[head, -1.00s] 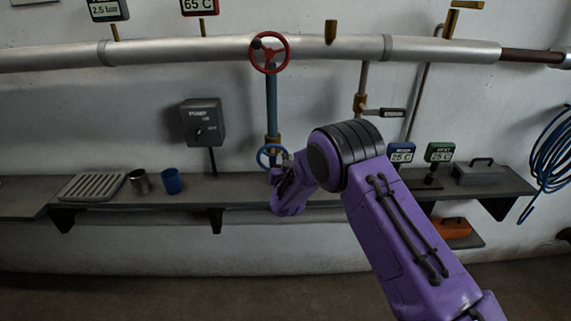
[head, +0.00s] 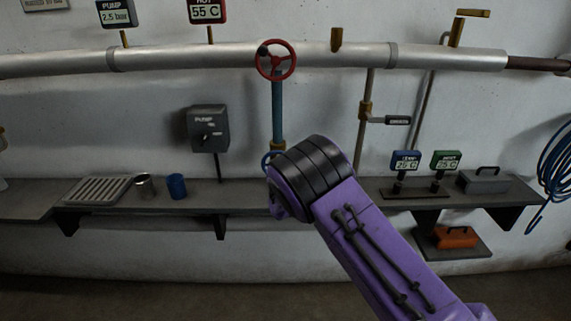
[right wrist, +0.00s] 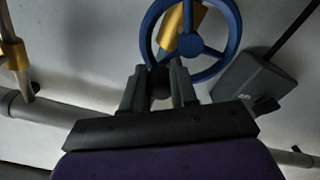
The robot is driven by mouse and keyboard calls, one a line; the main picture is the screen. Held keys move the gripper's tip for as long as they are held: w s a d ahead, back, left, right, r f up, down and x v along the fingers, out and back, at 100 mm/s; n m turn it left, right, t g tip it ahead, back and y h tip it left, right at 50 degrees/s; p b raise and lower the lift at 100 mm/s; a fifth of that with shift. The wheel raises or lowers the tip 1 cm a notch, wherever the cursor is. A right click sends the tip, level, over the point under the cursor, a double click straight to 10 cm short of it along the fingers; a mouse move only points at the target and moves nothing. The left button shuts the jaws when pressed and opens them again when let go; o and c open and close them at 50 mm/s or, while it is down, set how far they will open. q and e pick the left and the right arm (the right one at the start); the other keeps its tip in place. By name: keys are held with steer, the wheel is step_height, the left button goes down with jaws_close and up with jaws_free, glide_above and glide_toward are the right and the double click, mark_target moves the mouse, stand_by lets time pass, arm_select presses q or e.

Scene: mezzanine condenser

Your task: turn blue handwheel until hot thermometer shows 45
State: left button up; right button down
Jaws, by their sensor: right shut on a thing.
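The hot thermometer (head: 207,11) is at the top of the head view, above the silver pipe, and its display reads 55 C. The blue handwheel (head: 266,160) sits low on the blue vertical pipe. In the head view only a sliver of its rim shows beside my purple right arm. In the right wrist view the blue handwheel (right wrist: 190,44) shows its rim and spokes in front of a brass fitting. My right gripper (right wrist: 160,76) is shut at the near rim, with a dark, knob-like part between its fingers. The head view hides this gripper behind the arm. My left gripper is not in view.
A red handwheel (head: 276,60) is above on the same pipe. A grey pump box (head: 207,128) is to the left. The shelf (head: 105,208) holds a grate, a metal cup, a blue cup (head: 177,187), two small gauges and a grey toolbox (head: 484,181).

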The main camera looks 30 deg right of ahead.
steer(key=shift+a, duration=0.1)
stand_by(0.4)
steer(key=c, duration=0.9)
jaws_free()
steer(key=p+v, duration=0.4)
steer(key=v, duration=0.6)
steer(key=shift+s+a, duration=0.15)
steer(key=shift+s, duration=0.05)
